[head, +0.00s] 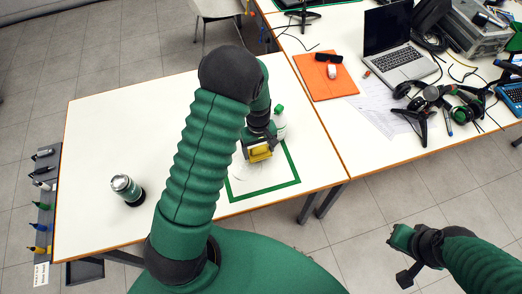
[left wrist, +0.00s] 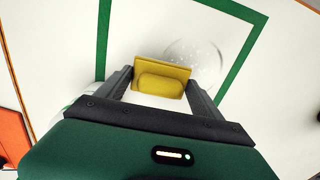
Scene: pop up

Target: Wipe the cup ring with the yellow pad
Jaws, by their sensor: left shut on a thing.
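The yellow pad (head: 260,152) is held between the fingers of my left gripper (left wrist: 152,88), over the white table. The pad also shows in the left wrist view (left wrist: 161,76), its face with a raised rounded block. The cup ring (left wrist: 196,60) is a faint round, speckled mark just beyond and to the right of the pad, partly hidden by it. It lies inside a green outlined square (head: 265,190). I cannot tell whether the pad touches the table. My right gripper (head: 402,256) hangs at the lower right, over the floor, away from the table; its fingers are unclear.
A white bottle with a green cap (head: 279,124) stands close behind my left gripper. A green and silver cup (head: 127,189) stands at the left of the white table (head: 110,130). A second table at right holds a laptop (head: 395,45), headphones (head: 455,105) and an orange folder (head: 325,77).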

